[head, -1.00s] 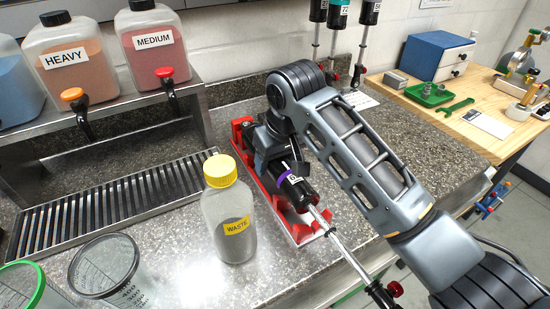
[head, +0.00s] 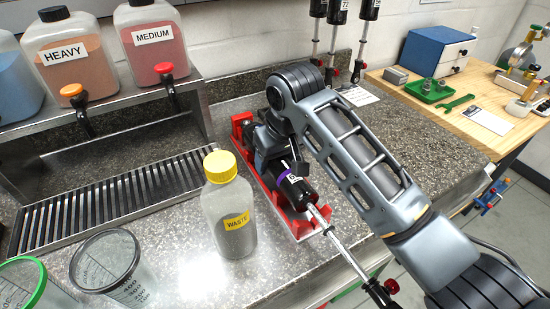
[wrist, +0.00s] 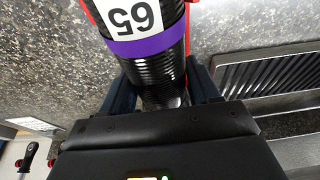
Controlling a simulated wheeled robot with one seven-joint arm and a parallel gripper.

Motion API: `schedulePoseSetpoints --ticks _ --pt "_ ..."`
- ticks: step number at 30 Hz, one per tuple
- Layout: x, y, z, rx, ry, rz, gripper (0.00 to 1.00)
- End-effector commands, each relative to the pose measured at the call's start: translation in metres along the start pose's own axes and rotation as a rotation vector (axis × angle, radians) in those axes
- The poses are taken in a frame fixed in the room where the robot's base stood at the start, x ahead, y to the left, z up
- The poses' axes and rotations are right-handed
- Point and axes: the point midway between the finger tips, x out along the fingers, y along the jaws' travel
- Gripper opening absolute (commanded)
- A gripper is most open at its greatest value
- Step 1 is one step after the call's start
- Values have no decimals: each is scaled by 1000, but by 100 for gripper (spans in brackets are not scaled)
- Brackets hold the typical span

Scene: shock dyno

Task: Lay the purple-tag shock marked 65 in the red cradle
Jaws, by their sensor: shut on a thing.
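The shock with the purple band (head: 294,188) has a black body and a bright rod, and its label reads 65 in the wrist view (wrist: 133,18). My gripper (head: 270,150) is shut on the black body; in the wrist view its fingers (wrist: 165,88) sit on both sides of it. The red cradle (head: 301,229) lies on the counter directly under the shock, roughly in line with it. The shock is at or just above the cradle; I cannot tell whether it touches. Its rod sticks out past the cradle's near end. My gripper and arm hide part of both.
The yellow-capped waste bottle (head: 229,210) stands close left of the cradle. Two beakers (head: 108,262) stand at the front left. A drip grate (head: 110,200) and fluid jugs (head: 70,55) are behind. Several shocks (head: 340,12) hang at the back wall.

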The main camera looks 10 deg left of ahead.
Motion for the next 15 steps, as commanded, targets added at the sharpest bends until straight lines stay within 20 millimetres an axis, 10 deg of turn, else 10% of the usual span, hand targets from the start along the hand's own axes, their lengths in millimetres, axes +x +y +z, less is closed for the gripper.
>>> schedulePoseSetpoints --ticks 8,9,15 --pt "-3 0 -2 -1 4 1 0" --pt "-3 0 -2 -1 4 1 63" --pt "-2 0 -1 0 2 1 82"
